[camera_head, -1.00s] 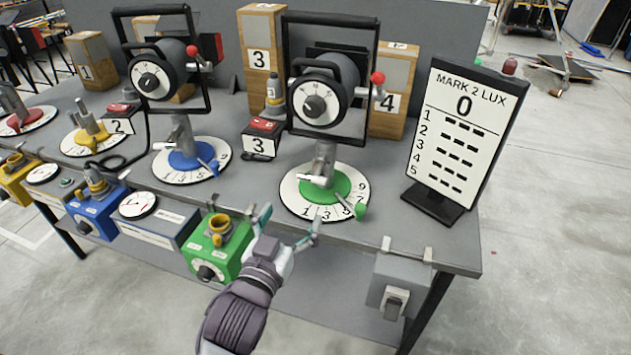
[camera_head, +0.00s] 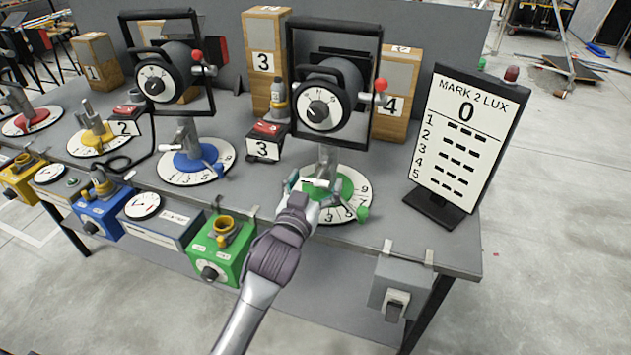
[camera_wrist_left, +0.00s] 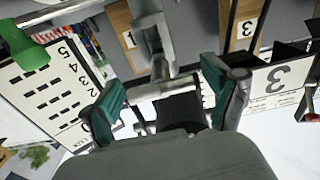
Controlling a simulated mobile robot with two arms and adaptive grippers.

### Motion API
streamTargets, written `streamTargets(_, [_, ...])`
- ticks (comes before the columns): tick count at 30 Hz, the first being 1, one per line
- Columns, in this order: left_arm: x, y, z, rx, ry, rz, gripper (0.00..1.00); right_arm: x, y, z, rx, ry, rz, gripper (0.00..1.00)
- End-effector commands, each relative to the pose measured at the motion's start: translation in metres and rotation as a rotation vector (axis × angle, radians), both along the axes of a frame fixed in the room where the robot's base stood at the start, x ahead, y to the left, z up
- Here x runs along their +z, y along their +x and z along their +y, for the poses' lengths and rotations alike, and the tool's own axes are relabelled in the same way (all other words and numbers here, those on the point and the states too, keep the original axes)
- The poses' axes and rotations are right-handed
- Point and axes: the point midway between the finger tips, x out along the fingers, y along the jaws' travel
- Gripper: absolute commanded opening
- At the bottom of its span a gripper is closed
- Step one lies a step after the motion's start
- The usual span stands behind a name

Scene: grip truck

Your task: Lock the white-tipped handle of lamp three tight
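Lamp three (camera_head: 322,107) stands on a post over a round numbered plate with a green centre (camera_head: 348,188). Low on the post is a short grey handle with a pale tip (camera_head: 313,182), partly hidden by my left gripper (camera_head: 311,190). In the left wrist view, a pale silver bar (camera_wrist_left: 162,91) at the post lies across the space between the teal-padded fingers of my left gripper (camera_wrist_left: 163,88). The fingers are spread on either side of it; whether they touch it I cannot tell. A green-tipped handle (camera_head: 362,213) sticks out at the plate's front right. My right gripper is not in view.
The Mark 2 Lux board (camera_head: 465,140) stands to the right. A red-button box marked 3 (camera_head: 264,148) is left of the post. The green box (camera_head: 222,250) hangs at the table's front edge. A grey switch box (camera_head: 400,285) hangs at the right.

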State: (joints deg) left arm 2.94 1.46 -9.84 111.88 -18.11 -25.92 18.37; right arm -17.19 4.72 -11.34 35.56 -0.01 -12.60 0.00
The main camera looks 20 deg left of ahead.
Motion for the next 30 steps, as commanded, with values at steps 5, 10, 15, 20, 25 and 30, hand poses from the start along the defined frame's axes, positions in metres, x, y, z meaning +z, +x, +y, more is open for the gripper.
streamTargets(5, [0.0, 0.0, 0.0, 0.0, 0.0, 0.0, 0.59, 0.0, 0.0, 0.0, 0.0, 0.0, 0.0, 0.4])
streamTargets(10, [0.0, 0.0, 0.0, 0.0, 0.0, 0.0, 0.31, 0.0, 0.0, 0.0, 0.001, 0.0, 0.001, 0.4])
streamTargets(15, [0.0, 0.0, 0.0, 0.0, 0.005, 0.0, 0.26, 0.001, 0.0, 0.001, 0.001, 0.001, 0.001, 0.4])
streamTargets(20, [0.001, 0.0, 0.0, -0.001, 0.04, 0.0, 0.26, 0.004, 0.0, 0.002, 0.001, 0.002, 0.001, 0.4])
streamTargets(25, [0.002, 0.0, 0.0, -0.001, 0.127, -0.003, 0.26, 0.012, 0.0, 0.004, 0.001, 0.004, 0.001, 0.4])
streamTargets(30, [0.003, 0.0, 0.001, 0.0, 0.263, -0.008, 0.26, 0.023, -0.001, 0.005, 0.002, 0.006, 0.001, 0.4])
